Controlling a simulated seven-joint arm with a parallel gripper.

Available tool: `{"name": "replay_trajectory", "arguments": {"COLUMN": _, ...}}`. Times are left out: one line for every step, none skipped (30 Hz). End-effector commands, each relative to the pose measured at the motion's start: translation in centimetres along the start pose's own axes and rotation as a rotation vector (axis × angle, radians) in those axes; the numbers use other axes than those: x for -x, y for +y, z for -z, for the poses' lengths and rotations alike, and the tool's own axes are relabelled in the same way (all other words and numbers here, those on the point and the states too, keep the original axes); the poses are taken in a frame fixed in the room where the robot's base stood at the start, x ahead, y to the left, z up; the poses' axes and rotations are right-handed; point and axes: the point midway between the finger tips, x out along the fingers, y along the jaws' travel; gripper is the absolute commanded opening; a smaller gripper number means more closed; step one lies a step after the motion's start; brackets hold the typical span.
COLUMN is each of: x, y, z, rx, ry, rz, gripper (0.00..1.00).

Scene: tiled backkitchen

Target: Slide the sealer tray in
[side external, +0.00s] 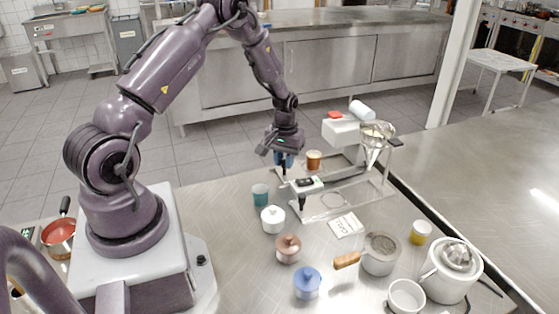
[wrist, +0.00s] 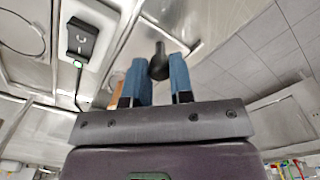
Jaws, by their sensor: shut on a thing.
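The sealer (side external: 341,131) is a pale machine at the back of the steel worktop. Its flat metal tray (side external: 322,206) extends towards the front, low over the worktop. My gripper (side external: 284,162) points down at the left end of the sealer's frame. In the wrist view my gripper's blue fingers (wrist: 161,68) are close around a black knob-like handle (wrist: 159,56), with the metal frame beyond it. The fingers hide part of the handle, and how it joins the tray is not clear. A white block with a black top (side external: 306,184) sits beside the gripper.
An orange-brown jar (side external: 314,160) stands close to the right of my gripper. A teal cup (side external: 260,194), a white lidded pot (side external: 273,219) and a white card (side external: 346,224) are near the tray. A funnel on a stand (side external: 375,140) is at right. Several pots fill the front.

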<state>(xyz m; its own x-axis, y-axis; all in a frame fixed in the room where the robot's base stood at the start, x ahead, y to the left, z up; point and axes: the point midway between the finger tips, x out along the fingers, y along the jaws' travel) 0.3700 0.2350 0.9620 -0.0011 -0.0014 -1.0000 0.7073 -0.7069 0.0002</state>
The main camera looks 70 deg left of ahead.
Motion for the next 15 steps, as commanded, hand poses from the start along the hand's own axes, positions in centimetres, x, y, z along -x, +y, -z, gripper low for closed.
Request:
{"name": "replay_trajectory", "arguments": {"x": 0.0, "y": 0.6, "z": 0.8, "rx": -0.001, "ry": 0.004, "rz": 0.0, "gripper": 0.0}}
{"name": "replay_trajectory", "arguments": {"x": 0.0, "y": 0.9, "z": 1.1, "rx": -0.001, "ry": 0.004, "rz": 0.0, "gripper": 0.0}}
{"name": "replay_trajectory", "arguments": {"x": 0.0, "y": 1.4, "z": 1.5, "rx": -0.002, "ry": 0.005, "rz": 0.0, "gripper": 0.0}}
{"name": "replay_trajectory", "arguments": {"x": 0.0, "y": 1.6, "z": 1.8, "rx": -0.002, "ry": 0.004, "rz": 0.001, "gripper": 0.0}}
{"name": "replay_trajectory", "arguments": {"x": 0.0, "y": 1.9, "z": 2.0, "rx": -0.001, "ry": 0.004, "rz": 0.001, "gripper": 0.0}}
{"name": "replay_trajectory", "arguments": {"x": 0.0, "y": 2.1, "z": 2.2, "rx": 0.0, "ry": 0.004, "rz": 0.001, "gripper": 0.0}}
{"name": "replay_trajectory", "arguments": {"x": 0.0, "y": 2.2, "z": 2.4, "rx": 0.0, "ry": 0.004, "rz": 0.001, "gripper": 0.0}}
{"name": "replay_trajectory", "arguments": {"x": 0.1, "y": 2.3, "z": 2.5, "rx": 0.0, "ry": 0.004, "rz": 0.001, "gripper": 0.0}}
{"name": "replay_trajectory", "arguments": {"x": 0.1, "y": 2.4, "z": 2.5, "rx": 0.0, "ry": 0.004, "rz": 0.001, "gripper": 0.0}}
{"name": "replay_trajectory", "arguments": {"x": 0.1, "y": 2.4, "z": 2.5, "rx": 0.0, "ry": 0.004, "rz": 0.001, "gripper": 0.0}}
{"name": "replay_trajectory", "arguments": {"x": 0.1, "y": 2.4, "z": 2.5, "rx": 0.0, "ry": 0.004, "rz": 0.001, "gripper": 0.0}}
{"name": "replay_trajectory", "arguments": {"x": 0.1, "y": 2.4, "z": 2.5, "rx": 0.001, "ry": 0.004, "rz": 0.001, "gripper": 0.0}}
{"name": "replay_trajectory", "arguments": {"x": 0.1, "y": 2.4, "z": 2.5, "rx": 0.001, "ry": 0.004, "rz": 0.001, "gripper": 0.0}}
{"name": "replay_trajectory", "arguments": {"x": 0.1, "y": 2.4, "z": 2.5, "rx": 0.001, "ry": 0.004, "rz": 0.001, "gripper": 0.0}}
{"name": "replay_trajectory", "arguments": {"x": 0.1, "y": 2.4, "z": 2.5, "rx": 0.0, "ry": 0.004, "rz": 0.0, "gripper": 0.0}}
